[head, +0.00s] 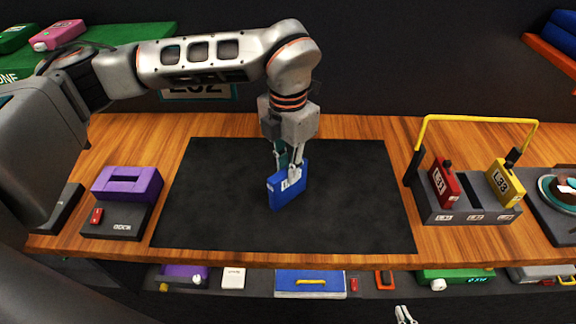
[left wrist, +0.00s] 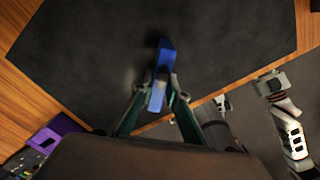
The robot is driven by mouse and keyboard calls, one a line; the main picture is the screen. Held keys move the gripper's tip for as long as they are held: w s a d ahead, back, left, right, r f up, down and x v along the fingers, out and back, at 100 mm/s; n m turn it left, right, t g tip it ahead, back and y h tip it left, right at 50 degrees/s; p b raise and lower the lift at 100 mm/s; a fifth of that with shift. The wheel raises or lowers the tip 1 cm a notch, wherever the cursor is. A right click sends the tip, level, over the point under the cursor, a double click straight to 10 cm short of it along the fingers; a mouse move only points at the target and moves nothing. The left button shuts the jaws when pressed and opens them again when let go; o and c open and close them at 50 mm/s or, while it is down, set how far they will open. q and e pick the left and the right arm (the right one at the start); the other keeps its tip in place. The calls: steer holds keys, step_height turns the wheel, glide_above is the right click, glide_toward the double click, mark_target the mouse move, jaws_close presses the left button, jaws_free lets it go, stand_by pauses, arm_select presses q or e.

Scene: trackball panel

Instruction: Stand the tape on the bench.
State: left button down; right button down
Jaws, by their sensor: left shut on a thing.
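A blue tape (head: 287,189) with a white label is over the black mat (head: 215,205) on the wooden bench (head: 130,140). My left gripper (head: 291,172) points down and is shut on the upper part of the tape. The tape is roughly on edge and looks tilted in the head view. I cannot tell whether its lower edge touches the mat. In the left wrist view the tape (left wrist: 162,75) sits between the fingertips. My right gripper (head: 404,315) shows only in part at the bottom edge of the head view; its opening is unclear.
At the right, a grey rack (head: 465,212) with a yellow handle holds a red tape (head: 444,187) and a yellow tape (head: 505,183). A purple device (head: 127,184) stands at the left. The mat around the blue tape is clear. A lower shelf holds several items.

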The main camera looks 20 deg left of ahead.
arm_select(q)
steer(key=shift+f, duration=0.1)
steer(key=c, duration=2)
jaws_free()
step_height(320, 180, up, 12)
steer(key=shift+r+b, duration=0.15)
steer(key=shift+b, duration=0.55)
